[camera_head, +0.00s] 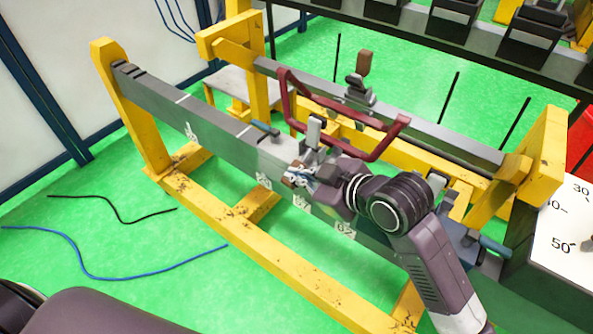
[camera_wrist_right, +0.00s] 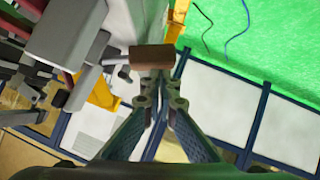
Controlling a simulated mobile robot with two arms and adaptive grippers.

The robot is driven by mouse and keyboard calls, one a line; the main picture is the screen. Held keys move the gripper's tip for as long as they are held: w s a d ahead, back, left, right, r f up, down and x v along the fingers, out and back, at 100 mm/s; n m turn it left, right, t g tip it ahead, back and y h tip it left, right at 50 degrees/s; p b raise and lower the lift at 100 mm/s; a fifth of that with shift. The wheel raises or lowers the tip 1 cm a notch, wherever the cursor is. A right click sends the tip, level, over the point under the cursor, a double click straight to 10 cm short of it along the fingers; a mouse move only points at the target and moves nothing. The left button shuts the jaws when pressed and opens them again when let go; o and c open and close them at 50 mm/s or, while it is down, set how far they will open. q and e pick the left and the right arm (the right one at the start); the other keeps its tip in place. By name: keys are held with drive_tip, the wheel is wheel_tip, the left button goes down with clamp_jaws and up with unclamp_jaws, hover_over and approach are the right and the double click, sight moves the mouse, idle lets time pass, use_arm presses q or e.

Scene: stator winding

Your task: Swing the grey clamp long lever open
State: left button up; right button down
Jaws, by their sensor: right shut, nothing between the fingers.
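A grey clamp (camera_head: 315,134) stands on the near rail, with an upright grey part just behind my right gripper. A brown block (camera_head: 288,182), seemingly the end of the clamp's lever, shows at the right gripper's tips. In the right wrist view the brown block (camera_wrist_right: 152,58) lies just past the fingertips, with the large grey clamp body (camera_wrist_right: 75,40) at the upper left. My right gripper (camera_head: 298,174) is shut and empty; its fingers also show in the wrist view (camera_wrist_right: 160,98). Whether they touch the block I cannot tell. My left gripper is out of view.
A dark red bent handle (camera_head: 340,112) runs close behind the clamp. A second clamp (camera_head: 358,90) with a brown upright end stands on the far rail. The yellow frame (camera_head: 250,255) surrounds the rails. The green floor in front is mostly clear, with cables at left.

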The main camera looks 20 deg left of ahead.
drive_tip(key=v, duration=1.2)
drive_tip(key=shift+f, duration=0.15)
